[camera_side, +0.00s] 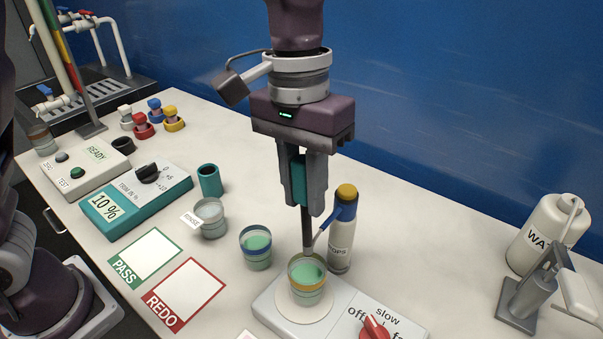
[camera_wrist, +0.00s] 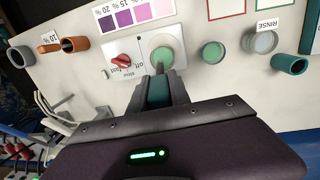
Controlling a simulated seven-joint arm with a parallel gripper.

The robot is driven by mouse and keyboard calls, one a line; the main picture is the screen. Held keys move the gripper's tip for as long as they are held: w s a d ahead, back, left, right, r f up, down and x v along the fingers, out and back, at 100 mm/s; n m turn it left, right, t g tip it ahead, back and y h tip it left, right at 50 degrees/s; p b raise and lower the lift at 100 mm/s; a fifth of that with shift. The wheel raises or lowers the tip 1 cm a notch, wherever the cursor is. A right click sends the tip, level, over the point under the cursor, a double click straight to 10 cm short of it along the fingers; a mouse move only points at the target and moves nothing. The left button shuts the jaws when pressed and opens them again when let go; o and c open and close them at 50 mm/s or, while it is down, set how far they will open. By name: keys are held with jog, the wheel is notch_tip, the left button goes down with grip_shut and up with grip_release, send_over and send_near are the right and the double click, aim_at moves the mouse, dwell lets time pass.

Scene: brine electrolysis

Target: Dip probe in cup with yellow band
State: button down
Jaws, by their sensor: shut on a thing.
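My gripper (camera_side: 302,207) is shut on the probe, gripping its teal handle (camera_side: 298,181). The probe's dark shaft (camera_side: 306,228) points straight down, its tip at the back rim of the yellow-banded cup (camera_side: 307,290). I cannot tell whether the tip is just above the rim or inside it. The cup holds green liquid and stands on the white stirrer plate (camera_side: 268,308). In the wrist view, the cup (camera_wrist: 165,54) lies just beyond the gripper (camera_wrist: 160,82), with the shaft reaching over its near side. The blue-banded cup (camera_side: 256,249) stands to the left, also with green liquid.
A drops bottle (camera_side: 341,242) with a blue-and-yellow top stands close behind the yellow-banded cup. The rinse cup (camera_side: 210,219) and a teal holder (camera_side: 210,180) stand further left. A red knob (camera_side: 375,328) is on the stirrer's right side. The PASS (camera_side: 146,256) and REDO squares are empty.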

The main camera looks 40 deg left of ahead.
aim_at(305, 241)
jog(key=shift+d+f, duration=0.15)
jog(key=shift+f, duration=4.8)
notch_tip(305, 241, up, 11)
jog(key=w+a+f, duration=0.2)
jog(key=a+f, duration=0.1)
jog(key=a, duration=0.5)
jog(key=w+a+f, duration=0.3)
jog(key=a+f, duration=0.1)
jog(key=a, duration=0.4)
jog(key=w+a+f, duration=0.2)
jog(key=a+f, duration=0.2)
jog(key=a, duration=0.4)
jog(key=shift+w+a+f, duration=0.15)
jog(key=shift+w+f, duration=0.1)
jog(key=shift+w, duration=0.15)
